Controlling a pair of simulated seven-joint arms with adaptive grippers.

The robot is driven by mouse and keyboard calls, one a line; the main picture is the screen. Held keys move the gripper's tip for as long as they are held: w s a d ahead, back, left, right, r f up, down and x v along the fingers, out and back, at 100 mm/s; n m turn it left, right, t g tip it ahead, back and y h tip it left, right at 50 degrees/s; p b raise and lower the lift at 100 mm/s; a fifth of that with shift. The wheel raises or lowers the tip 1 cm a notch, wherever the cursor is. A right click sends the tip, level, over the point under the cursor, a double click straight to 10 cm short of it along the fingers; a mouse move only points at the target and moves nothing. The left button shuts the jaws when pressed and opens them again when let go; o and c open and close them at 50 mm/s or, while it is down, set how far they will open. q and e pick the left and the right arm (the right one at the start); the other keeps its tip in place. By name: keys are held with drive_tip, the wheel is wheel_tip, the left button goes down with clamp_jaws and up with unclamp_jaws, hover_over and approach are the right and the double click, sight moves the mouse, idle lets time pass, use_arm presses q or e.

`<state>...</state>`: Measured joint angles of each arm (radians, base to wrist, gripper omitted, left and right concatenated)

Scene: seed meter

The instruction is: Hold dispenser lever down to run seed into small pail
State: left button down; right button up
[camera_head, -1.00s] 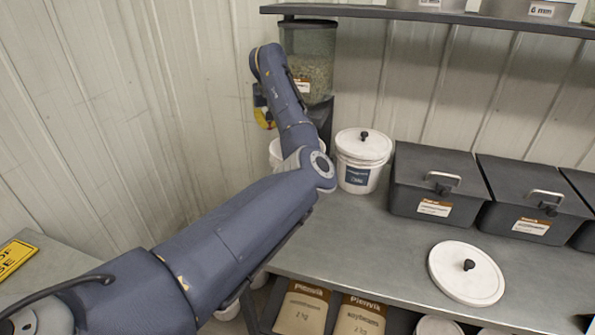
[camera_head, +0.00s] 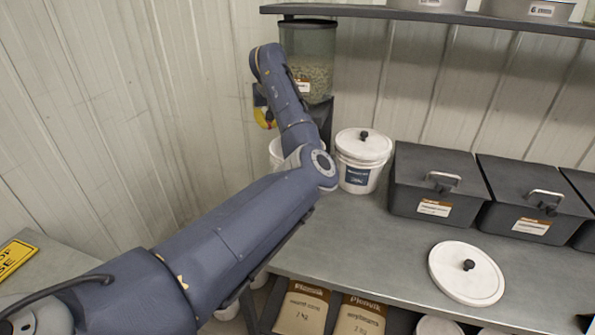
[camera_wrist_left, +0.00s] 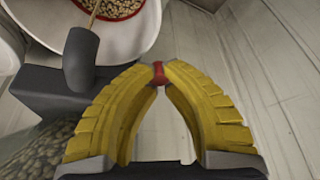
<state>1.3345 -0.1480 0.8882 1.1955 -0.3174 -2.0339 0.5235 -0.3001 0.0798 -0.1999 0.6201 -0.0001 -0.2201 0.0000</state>
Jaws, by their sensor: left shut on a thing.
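The clear seed dispenser (camera_head: 312,48) hangs on the wall under the shelf, partly filled with seed. My left arm covers part of it. The small white pail (camera_head: 276,151) stands below it, mostly hidden by my arm. In the left wrist view the pail (camera_wrist_left: 148,30) holds pale seed, and a thin stream falls into it from the dark spout (camera_wrist_left: 82,60). My left gripper (camera_wrist_left: 158,75) has its yellow fingertips shut on the red lever tip (camera_wrist_left: 158,69) beside the spout. In the head view only a little yellow of the gripper (camera_head: 264,117) shows. My right gripper is out of view.
A lidded white pail (camera_head: 360,178) stands right of the dispenser, beside dark lidded bins (camera_head: 436,163). A loose white lid (camera_head: 466,285) lies on the metal bench (camera_head: 365,240). Paper seed bags (camera_head: 302,308) stand below. The bench's middle is clear.

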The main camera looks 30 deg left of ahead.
use_arm(q)
drive_tip(key=shift+a+r, duration=0.1)
drive_tip(key=shift+r, duration=3.3)
